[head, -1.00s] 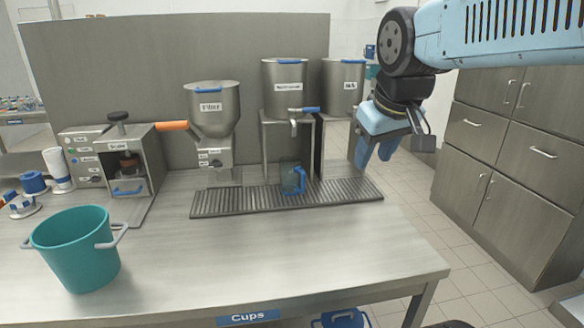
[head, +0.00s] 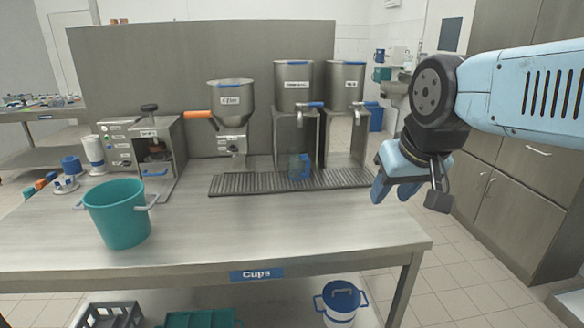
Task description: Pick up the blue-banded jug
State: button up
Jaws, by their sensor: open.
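A small translucent jug with a blue handle (head: 299,168) stands on the slatted drip tray (head: 240,184), below the steel dispensers. Whether it has a blue band is too small to tell. A white bucket-like vessel with blue parts (head: 340,298) stands low, under the right end of the table. My gripper (head: 388,198) is open and empty, pointing down past the right end of the drip tray. It is to the right of the small jug and apart from it.
A teal bucket (head: 118,214) stands on the table's (head: 300,230) front left. Steel dispensers (head: 295,88) and a grinder-like machine (head: 150,140) line the back. The table's front right is bare. Grey (head: 112,315) and teal (head: 200,320) crates sit below.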

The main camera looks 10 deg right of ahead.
aim_at(298, 163)
jog(key=u, duration=1.3)
jog(key=i, duration=0.45)
jog(key=z, duration=1.45)
jog(key=i, duration=0.5)
jog(key=u, duration=0.1)
